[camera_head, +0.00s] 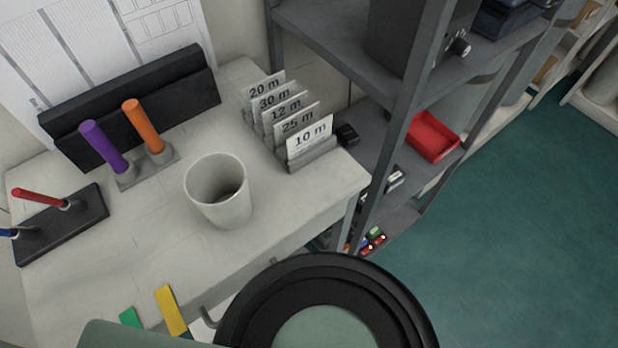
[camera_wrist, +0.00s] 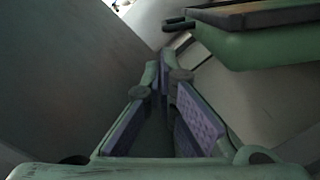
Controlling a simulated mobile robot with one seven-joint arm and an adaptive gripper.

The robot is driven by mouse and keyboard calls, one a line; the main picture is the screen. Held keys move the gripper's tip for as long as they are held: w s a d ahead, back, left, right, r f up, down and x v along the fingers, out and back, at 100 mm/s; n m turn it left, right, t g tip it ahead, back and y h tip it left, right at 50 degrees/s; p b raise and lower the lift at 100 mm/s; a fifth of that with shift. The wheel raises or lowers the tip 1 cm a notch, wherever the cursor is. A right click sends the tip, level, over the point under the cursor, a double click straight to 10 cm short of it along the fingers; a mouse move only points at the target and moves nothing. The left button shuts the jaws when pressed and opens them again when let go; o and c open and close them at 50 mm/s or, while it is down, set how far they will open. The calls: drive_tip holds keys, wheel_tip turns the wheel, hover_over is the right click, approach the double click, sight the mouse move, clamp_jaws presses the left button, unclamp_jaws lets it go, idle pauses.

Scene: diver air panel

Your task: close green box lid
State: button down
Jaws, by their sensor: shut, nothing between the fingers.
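In the wrist view my gripper (camera_wrist: 166,72) is shut and empty, its green fingers with purple ribbed pads pointing away from the camera. At the upper right of that view is a green box-like body (camera_wrist: 270,47) with a dark rim and a purplish strip along its top. It looks like the green box, but the frame cuts it off. It is apart from my fingers, to their right. I cannot tell its lid or how far open it stands. In the head view neither the box nor my gripper can be made out; my arm covers the bottom middle.
In the head view a pale bench holds a white cup (camera_head: 219,192), purple (camera_head: 103,147) and orange (camera_head: 143,126) handles and depth cards (camera_head: 309,136). A grey shelf with a red tray (camera_head: 433,136) stands right of it. Green floor (camera_head: 520,220) is clear at right.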

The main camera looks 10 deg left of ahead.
drive_tip(key=shift+x, duration=1.95)
drive_tip(key=s+d+f+m+b, duration=0.1)
drive_tip(key=b, duration=0.1)
drive_tip(key=s+d+f+m+b, duration=0.1)
drive_tip(key=s+d+b, duration=0.1)
drive_tip(key=shift+s+d+f+m, duration=0.2)
drive_tip(key=shift+s+f+m, duration=0.05)
drive_tip(key=shift+m, duration=0.15)
